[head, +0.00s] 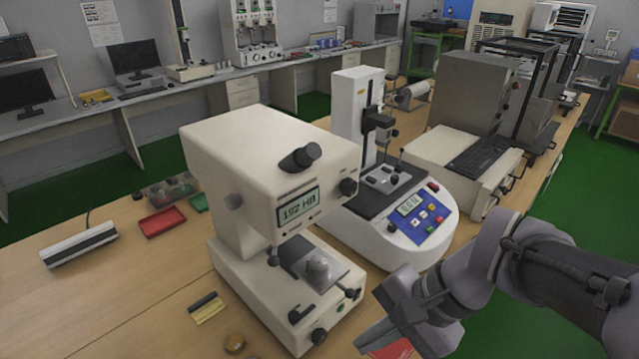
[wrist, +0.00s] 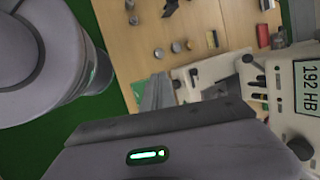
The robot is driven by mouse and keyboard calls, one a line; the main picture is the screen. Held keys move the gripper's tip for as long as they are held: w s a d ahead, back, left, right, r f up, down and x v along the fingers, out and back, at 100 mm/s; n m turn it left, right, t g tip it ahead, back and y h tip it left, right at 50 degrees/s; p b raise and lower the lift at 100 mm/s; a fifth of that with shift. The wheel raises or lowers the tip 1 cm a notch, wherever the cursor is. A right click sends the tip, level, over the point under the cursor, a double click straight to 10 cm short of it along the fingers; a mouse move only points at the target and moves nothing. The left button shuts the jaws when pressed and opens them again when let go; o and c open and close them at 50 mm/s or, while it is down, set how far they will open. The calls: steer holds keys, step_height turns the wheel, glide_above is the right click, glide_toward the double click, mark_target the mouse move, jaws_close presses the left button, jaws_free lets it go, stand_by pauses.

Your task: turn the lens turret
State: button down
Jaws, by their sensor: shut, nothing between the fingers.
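The white hardness tester (head: 270,165) stands on the wooden bench in the head view, its display reading 192 HB. It also shows at the right of the wrist view (wrist: 284,85), where dark and light lens barrels of the lens turret (wrist: 258,97) show under its head. In the head view the turret is mostly hidden under the overhang. My gripper (head: 372,335) is shut and empty, to the right of the tester's base and apart from it. In the wrist view its fingers (wrist: 156,92) lie together, left of the turret with a gap between.
A second white tester with a blue keypad (head: 428,220) stands behind and right of the first. A red tray (head: 162,222), a white bar-shaped device (head: 79,244) and small blocks (head: 207,308) lie at left. Green floor (head: 505,300) shows beyond the bench edge.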

steer(key=w+f+m+t+y+p, duration=0.1)
steer(key=w+f+m+y+p, duration=0.1)
steer(key=w+m+y+p, duration=1.1)
steer(key=w+a+f+n+h+b, duration=0.1)
steer(key=w+a+b, duration=0.1)
steer(key=a, duration=0.5)
steer(key=w+a+f+h+b, duration=0.1)
steer(key=w+a+h+b, duration=0.1)
steer(key=a, duration=0.5)
steer(key=shift+w+f+n, duration=0.25)
steer(key=shift+w+n, duration=0.15)
steer(key=a, duration=0.1)
steer(key=a+b, duration=0.1)
steer(key=a, duration=0.1)
steer(key=a+b, duration=0.1)
steer(key=a, duration=0.1)
steer(key=shift+s+a, duration=0.15)
steer(key=shift+s, duration=0.15)
steer(key=shift+r, duration=0.1)
